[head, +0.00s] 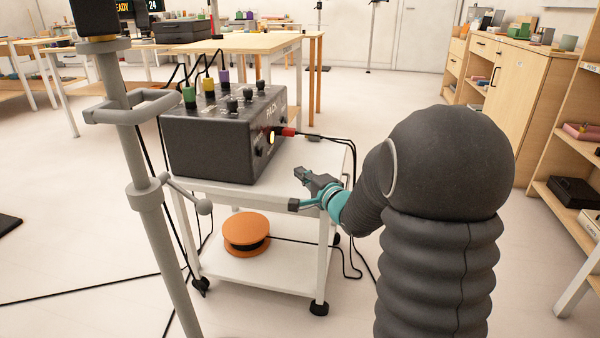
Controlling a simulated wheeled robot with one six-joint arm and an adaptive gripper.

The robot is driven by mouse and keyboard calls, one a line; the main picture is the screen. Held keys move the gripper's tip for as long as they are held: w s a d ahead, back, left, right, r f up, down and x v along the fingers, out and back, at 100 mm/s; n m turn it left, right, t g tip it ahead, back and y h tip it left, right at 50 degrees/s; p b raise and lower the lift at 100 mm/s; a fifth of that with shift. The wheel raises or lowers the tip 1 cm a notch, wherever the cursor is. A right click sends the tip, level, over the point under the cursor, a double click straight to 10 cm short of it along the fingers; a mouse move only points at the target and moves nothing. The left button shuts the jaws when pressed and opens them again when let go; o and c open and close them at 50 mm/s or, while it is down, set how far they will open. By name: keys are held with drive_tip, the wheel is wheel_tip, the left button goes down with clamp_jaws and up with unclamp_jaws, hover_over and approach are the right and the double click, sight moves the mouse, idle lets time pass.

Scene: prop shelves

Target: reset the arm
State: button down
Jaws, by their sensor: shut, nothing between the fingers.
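My arm rises from the lower right and reaches toward a white cart (249,281). My gripper (299,189) is at the arm's far end, in front of the cart's top shelf. A dark box (212,148) stands on the cart, to the left of my gripper. The box has coloured plugs on top and a lit round button and a red plug (288,132) on its right side. My gripper appears apart from the box. Part of the cart's right side is hidden behind my arm.
A grey stand pole (155,215) stands left of the cart. An orange cable reel (246,231) sits on the lower shelf, and black cables trail over the floor. Wooden tables (245,43) are behind; a cabinet (514,85) and shelves are at right.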

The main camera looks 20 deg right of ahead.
drive_tip(key=shift+r, duration=0.3)
drive_tip(key=s+r+n+g+h+p, duration=0.2)
drive_tip(key=s+r+n+h, duration=0.1)
drive_tip(key=s, duration=0.3)
drive_tip(key=s+r+n+g+h+p, duration=0.2)
drive_tip(key=s+r+n+g+h, duration=0.15)
drive_tip(key=s, duration=0.35)
drive_tip(key=s+a+n+g+p, duration=0.1)
drive_tip(key=s+a+n+g, duration=0.2)
drive_tip(key=s, duration=0.9)
drive_tip(key=s+a+f+n+g+y+p, duration=0.1)
drive_tip(key=s+a+n+g, duration=0.2)
drive_tip(key=s, duration=0.9)
drive_tip(key=shift+f+n, duration=0.3)
drive_tip(key=shift+n, duration=0.75)
